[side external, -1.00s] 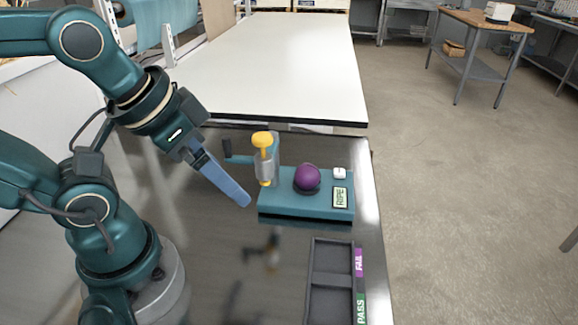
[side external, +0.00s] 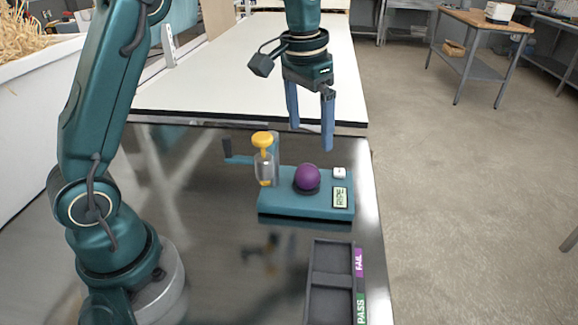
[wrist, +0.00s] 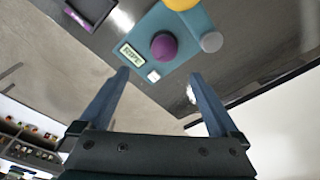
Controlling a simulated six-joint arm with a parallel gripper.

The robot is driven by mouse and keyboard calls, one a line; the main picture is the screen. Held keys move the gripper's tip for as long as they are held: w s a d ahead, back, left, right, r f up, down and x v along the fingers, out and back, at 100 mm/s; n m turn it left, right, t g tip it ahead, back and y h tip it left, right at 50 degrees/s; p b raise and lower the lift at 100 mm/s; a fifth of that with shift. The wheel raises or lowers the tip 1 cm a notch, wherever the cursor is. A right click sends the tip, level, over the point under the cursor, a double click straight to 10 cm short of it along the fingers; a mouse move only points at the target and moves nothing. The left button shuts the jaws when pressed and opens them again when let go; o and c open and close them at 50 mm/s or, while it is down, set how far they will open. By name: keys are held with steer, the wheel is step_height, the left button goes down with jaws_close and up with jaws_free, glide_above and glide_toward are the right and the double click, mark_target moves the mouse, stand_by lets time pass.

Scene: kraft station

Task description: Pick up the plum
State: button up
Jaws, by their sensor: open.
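The purple plum (side external: 308,178) sits on a dark round seat on top of the teal tester (side external: 278,203), whose small display reads RIPE. In the wrist view the plum (wrist: 164,46) shows ahead of the fingers, near the middle, on the tester (wrist: 185,22). My gripper (side external: 310,136) points down, open and empty, above and beyond the plum in the side view. In the wrist view its two blue fingers (wrist: 160,78) are spread wide, apart from the plum.
A yellow-topped plunger (side external: 263,141) stands on the tester left of the plum. A dark two-compartment tray (side external: 313,268) with FAIL and PASS labels lies in front. A white table (side external: 215,88) stands behind; the metal top left of the tester is clear.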

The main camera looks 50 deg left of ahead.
mark_target(308, 165)
steer(key=shift+g, duration=0.6)
steer(key=f, duration=0.3)
steer(key=w+f, duration=0.1)
steer(key=f, duration=0.1)
steer(key=shift+a, duration=0.4)
steer(key=shift+s+f, duration=0.1)
steer(key=shift+f, duration=2.65)
steer(key=c, duration=1.5)
steer(key=shift+r, duration=0.1)
